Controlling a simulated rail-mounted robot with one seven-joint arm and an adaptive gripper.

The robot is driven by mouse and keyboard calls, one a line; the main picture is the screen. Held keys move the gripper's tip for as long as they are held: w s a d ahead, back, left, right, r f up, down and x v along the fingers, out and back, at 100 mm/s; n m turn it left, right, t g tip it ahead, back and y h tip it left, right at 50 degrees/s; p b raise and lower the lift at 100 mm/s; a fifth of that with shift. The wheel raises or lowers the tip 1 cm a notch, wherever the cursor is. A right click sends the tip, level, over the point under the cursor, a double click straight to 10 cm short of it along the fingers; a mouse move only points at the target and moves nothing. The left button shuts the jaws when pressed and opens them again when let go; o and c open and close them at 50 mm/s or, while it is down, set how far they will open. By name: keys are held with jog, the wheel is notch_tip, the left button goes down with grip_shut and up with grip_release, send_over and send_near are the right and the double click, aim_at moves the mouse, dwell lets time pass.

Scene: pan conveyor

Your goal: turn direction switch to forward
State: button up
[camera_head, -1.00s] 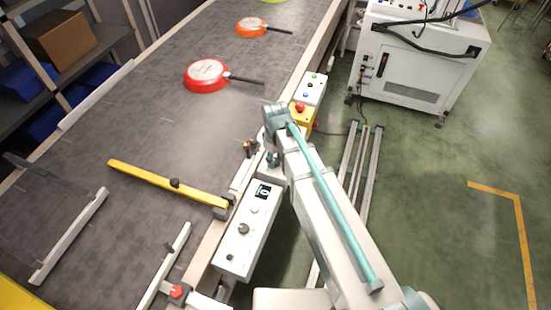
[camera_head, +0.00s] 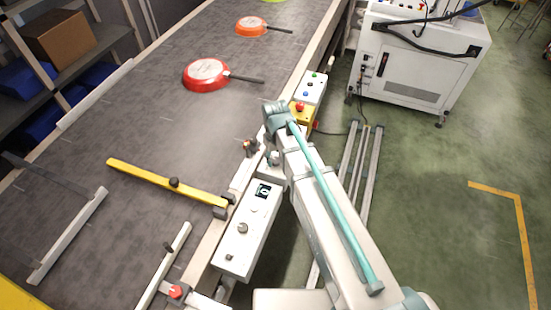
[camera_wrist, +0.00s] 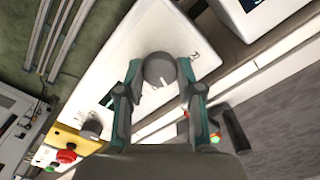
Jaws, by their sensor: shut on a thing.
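In the wrist view a round grey knob (camera_wrist: 159,70), the direction switch, sits on a white control box (camera_wrist: 105,60). A short pale mark shows at its lower edge, and a printed letter that looks like R is on the box to its right. My gripper (camera_wrist: 160,74) has one finger on each side of the knob and is shut on it. The marking for forward cannot be made out. In the head view my arm's end mostly hides this box and the fingers.
A second control box (camera_head: 254,212) with a display and knobs stands nearer along the conveyor edge. A red stop button (camera_head: 300,107) on a yellow housing lies beyond. Red (camera_head: 205,73) and orange (camera_head: 251,25) pans lie on the belt. A yellow bar (camera_head: 150,178) crosses it.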

aim_at(275, 160)
jog(key=shift+m, duration=2)
jog(key=o, duration=1.2)
jog(key=shift+c, duration=0.2)
jog(key=shift+r, duration=0.15)
notch_tip(275, 160, up, 12)
